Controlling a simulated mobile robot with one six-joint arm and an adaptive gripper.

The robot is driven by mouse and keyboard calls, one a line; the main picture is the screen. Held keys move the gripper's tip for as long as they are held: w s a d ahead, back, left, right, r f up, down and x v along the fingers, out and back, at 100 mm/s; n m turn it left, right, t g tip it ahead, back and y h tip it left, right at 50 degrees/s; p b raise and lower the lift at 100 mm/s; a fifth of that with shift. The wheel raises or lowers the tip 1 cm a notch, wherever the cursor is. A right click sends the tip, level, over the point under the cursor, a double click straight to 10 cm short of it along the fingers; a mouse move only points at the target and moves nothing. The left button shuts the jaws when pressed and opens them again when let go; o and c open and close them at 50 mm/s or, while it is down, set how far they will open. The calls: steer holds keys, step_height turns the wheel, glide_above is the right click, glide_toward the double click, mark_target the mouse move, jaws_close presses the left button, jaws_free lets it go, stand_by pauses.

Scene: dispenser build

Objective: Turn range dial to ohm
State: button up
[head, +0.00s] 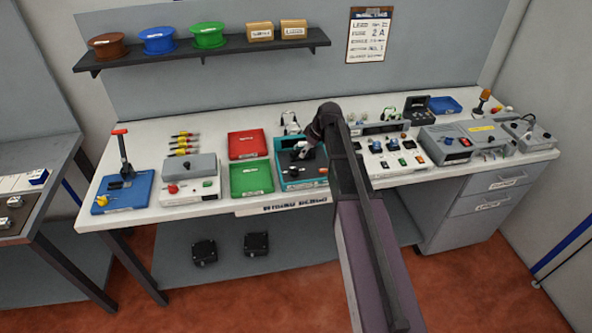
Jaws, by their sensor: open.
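My gripper (300,154) hangs over the teal tray (281,181) at the middle of the bench. Its fingers are small and dark here; they are open. A dark part with a round knob (293,170) shows in the tray just below the gripper. Whether the fingers touch it cannot be told.
Red tray (262,135) and green tray (265,190) lie left of the teal one. A grey box with a red knob (200,194) and a blue tray (109,208) are further left. Grey power units (452,155) stand right. A shelf (215,48) holds spools and boxes.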

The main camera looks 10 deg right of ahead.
mark_target(296, 169)
steer(key=shift+f, duration=0.1)
steer(key=b+x, duration=1.2)
steer(key=x, duration=0.1)
steer(key=shift+w+a+f+b, duration=0.1)
steer(key=shift+f+b, duration=0.15)
steer(key=shift+b, duration=0.1)
stand_by(0.5)
jaws_close()
stand_by(0.4)
